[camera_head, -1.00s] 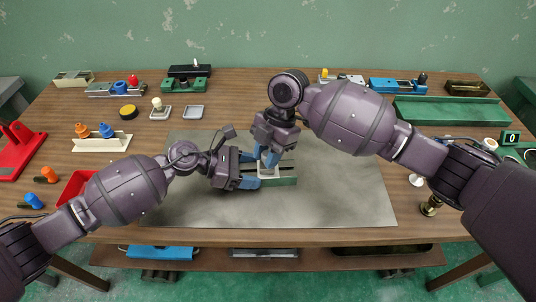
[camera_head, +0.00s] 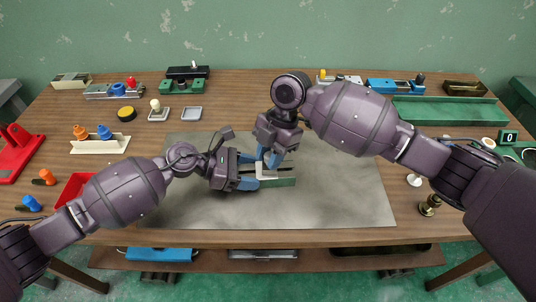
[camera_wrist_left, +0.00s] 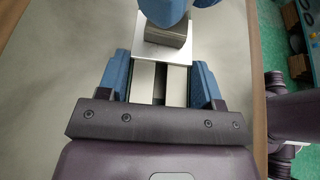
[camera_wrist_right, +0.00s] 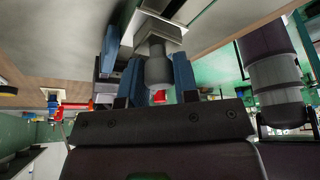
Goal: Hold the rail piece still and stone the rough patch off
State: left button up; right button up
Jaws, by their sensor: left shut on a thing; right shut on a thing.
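The rail piece, a green block with pale rails on top (camera_head: 284,182), lies on the grey mat (camera_head: 340,200). It also shows in the left wrist view as two pale bars with a dark slot between (camera_wrist_left: 177,86). My left gripper (camera_head: 252,183) is shut on its left end, one blue finger on each side. My right gripper (camera_head: 269,157) points down, shut on the grey knob (camera_wrist_right: 158,70) of a tool with a pale square plate (camera_wrist_left: 148,52). The plate is over the rail's top; contact is unclear. No rough patch can be made out; the plate and fingers cover part of the top.
A red tray (camera_head: 74,187) sits beside my left forearm. Brass (camera_head: 429,205) and white pieces stand at the right. The mat's right part is clear.

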jog(key=shift+a, duration=0.35)
jog(key=shift+r, duration=0.2)
jog(key=shift+r, duration=3.45)
pick_arm(q)
jog(key=o, duration=0.9)
jog(key=v, duration=1.2)
